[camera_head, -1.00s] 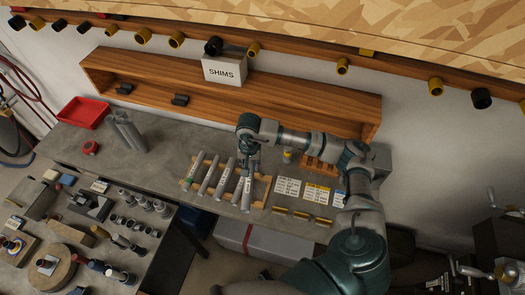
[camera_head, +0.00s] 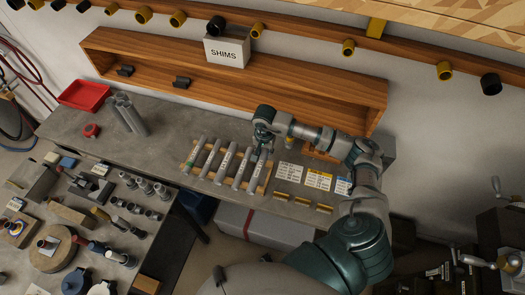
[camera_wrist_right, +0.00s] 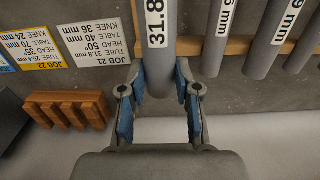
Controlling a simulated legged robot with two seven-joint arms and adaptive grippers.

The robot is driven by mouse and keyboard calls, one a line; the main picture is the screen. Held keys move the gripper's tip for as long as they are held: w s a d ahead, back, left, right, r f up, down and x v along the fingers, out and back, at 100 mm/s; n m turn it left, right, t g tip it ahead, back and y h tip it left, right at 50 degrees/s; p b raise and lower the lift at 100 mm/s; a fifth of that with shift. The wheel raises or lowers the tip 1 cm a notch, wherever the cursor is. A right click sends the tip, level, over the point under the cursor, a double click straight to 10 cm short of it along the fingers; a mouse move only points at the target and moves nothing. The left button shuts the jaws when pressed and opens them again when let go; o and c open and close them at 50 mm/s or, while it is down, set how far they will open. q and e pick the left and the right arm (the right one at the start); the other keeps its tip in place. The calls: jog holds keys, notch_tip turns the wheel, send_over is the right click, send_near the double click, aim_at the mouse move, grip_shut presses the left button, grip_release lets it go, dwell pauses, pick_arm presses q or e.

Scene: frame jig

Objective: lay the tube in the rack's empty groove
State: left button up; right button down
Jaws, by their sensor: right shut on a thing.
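My right gripper (camera_head: 262,149) is shut on a grey tube (camera_head: 257,174) marked 31.8. The wrist view shows the fingers (camera_wrist_right: 158,100) on both sides of the tube (camera_wrist_right: 162,60), near its end. The tube lies across the right end of the wooden rack (camera_head: 266,187), beside several other grey tubes (camera_head: 227,163) lying in it. In the wrist view it crosses in front of the rack's rail (camera_wrist_right: 190,46). I cannot tell whether it touches the rack, and the groove under it is hidden. My left gripper is not in view.
Job cards (camera_head: 318,180) lie right of the rack, with a slotted wooden block (camera_wrist_right: 66,108) close by. Standing grey tubes (camera_head: 128,112) and a red tray (camera_head: 84,96) are at the left. A shelf with a SHIMS box (camera_head: 227,51) runs behind.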

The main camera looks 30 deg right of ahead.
notch_tip(320, 180, down, 2)
jog(key=shift+d+f+b, duration=0.1)
jog(key=shift+b, duration=0.55)
jog(key=shift+f+b, duration=0.35)
jog(key=shift+a+f+b, duration=0.45)
jog(key=shift+f+b, duration=0.1)
jog(key=shift+b, duration=0.05)
jog(key=shift+a+f+b, duration=0.2)
jog(key=shift+f+b, duration=0.2)
jog(key=shift+f, duration=0.1)
jog(key=shift+d, duration=0.35)
jog(key=c, duration=0.7)
grip_release()
jog(key=shift+d+f, duration=0.1)
jog(key=shift+d, duration=0.05)
jog(key=shift+c, duration=0.2)
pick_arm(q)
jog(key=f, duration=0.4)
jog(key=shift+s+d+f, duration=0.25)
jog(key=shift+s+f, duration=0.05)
pick_arm(e)
jog(key=shift+a, duration=0.25)
